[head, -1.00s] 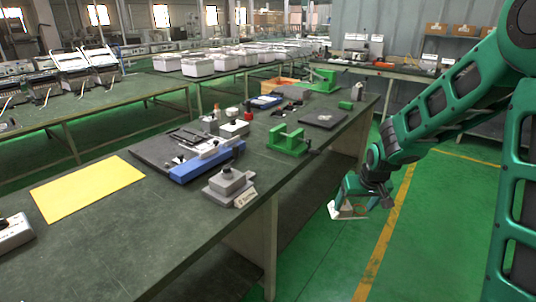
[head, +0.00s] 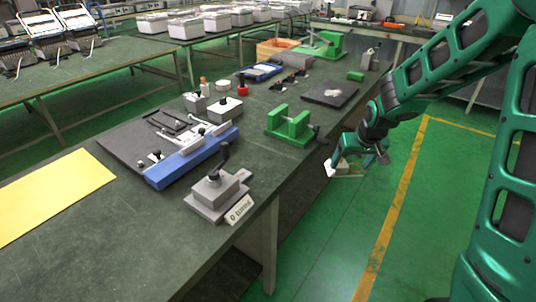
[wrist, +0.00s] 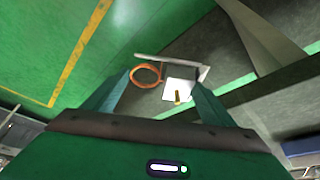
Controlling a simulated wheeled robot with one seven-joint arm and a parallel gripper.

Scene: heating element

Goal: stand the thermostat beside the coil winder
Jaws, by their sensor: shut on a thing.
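My gripper (head: 350,166) is shut on a small whitish part, which I take as the thermostat (head: 338,169), in the air beside the bench's right edge. In the wrist view the thermostat (wrist: 180,90) is a white plate and block with an orange ring and a brass-coloured pin, between the teal fingers (wrist: 164,92). A green frame with a dark crank on its right, apparently the coil winder (head: 289,126), stands on the bench near that edge. The gripper is to its right and a little lower in the picture, apart from it.
The dark bench (head: 110,246) also bears a grey lever device (head: 218,192) with a label, a blue-edged fixture (head: 195,160), a yellow sheet (head: 48,194) and a dark mat (head: 330,94). Bare bench top shows around the green frame. Green floor (head: 335,235) lies under my gripper.

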